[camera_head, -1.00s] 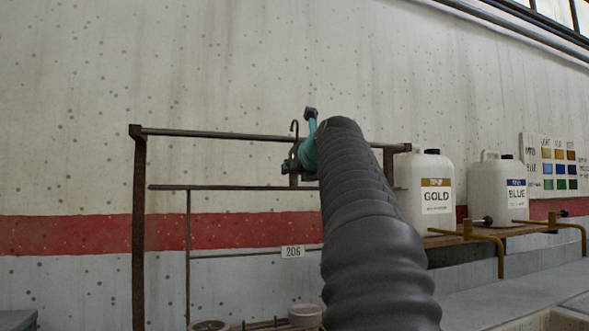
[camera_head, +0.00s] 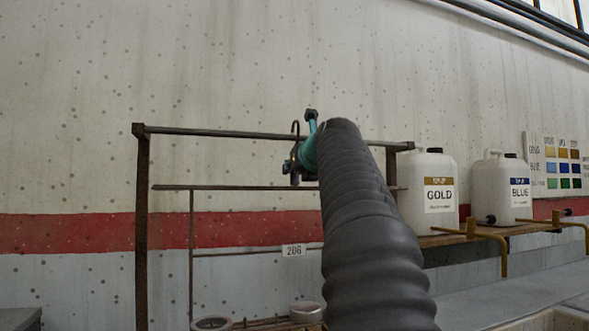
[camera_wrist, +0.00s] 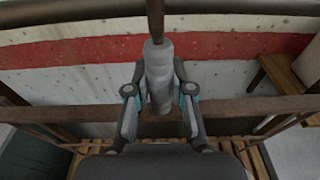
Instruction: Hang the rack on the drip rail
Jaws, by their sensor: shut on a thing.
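The drip rail (camera_head: 220,133) is the dark horizontal bar running between posts in front of the wall. The rack (camera_head: 235,187) is a thin brown frame with a number tag 206 (camera_head: 293,250), upright just below the rail. Its curved hook (camera_head: 295,126) rises above the rail's line near the gripper; I cannot tell whether it rests on the rail. My gripper (camera_head: 298,166), teal and dark, is at the rack's top, partly hidden by my arm. In the wrist view, my gripper (camera_wrist: 159,96) is shut on the rack's grey grip piece (camera_wrist: 159,72), with a dark stem beyond it.
White jugs marked GOLD (camera_head: 440,205) and BLUE (camera_head: 508,203) stand on a wooden shelf (camera_head: 450,238) to the right, with brass-coloured brackets. Small round containers (camera_head: 306,312) stand low beneath the rack. The wall left of the rail is clear.

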